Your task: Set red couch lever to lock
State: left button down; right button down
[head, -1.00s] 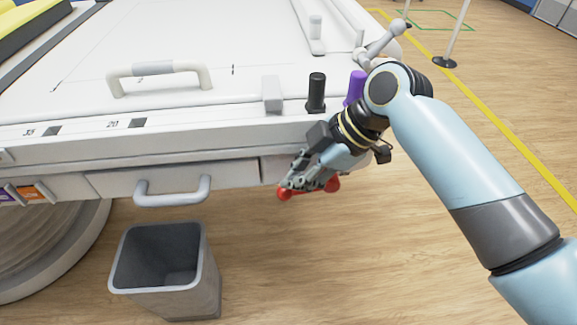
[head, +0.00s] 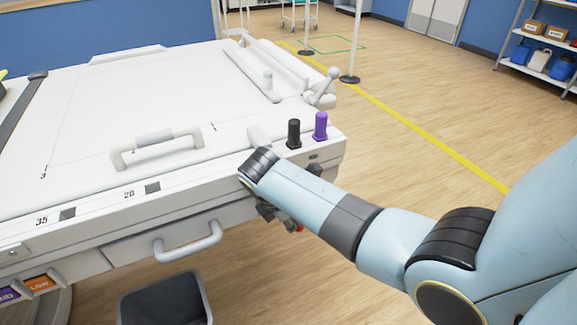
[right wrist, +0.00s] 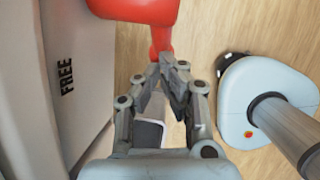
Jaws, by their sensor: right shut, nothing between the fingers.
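The red couch lever shows in the right wrist view as a thick red bar (right wrist: 140,8) with a narrower red stem (right wrist: 160,38) pointing down at the fingertips. In the head view only a small red part (head: 298,227) shows, below the couch's front right corner, with my arm covering the rest. My right gripper (right wrist: 172,66) is shut and empty, its tips at the end of the red stem; I cannot tell whether they touch. In the head view the right gripper (head: 280,216) is mostly hidden by my forearm. A "FREE" label (right wrist: 66,78) is on the pale panel left of the lever. My left gripper is out of view.
The white couch (head: 85,130) has a front handle (head: 188,244), a black knob (head: 294,134) and a purple knob (head: 320,127) near my wrist. A grey bin (head: 165,300) stands below it.

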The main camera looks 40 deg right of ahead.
jog(key=f+h, duration=0.1)
jog(key=d+f+g+h, duration=0.1)
jog(key=h, duration=0.1)
jog(key=shift+s+d+h+b, duration=0.15)
jog(key=shift+h+b, duration=0.15)
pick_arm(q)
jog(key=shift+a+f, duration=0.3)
pick_arm(e)
jog(key=shift+s+d+f, duration=0.1)
jog(key=shift+d+f, duration=0.15)
jog(key=shift+d, duration=0.1)
jog(key=shift+d+f, duration=0.1)
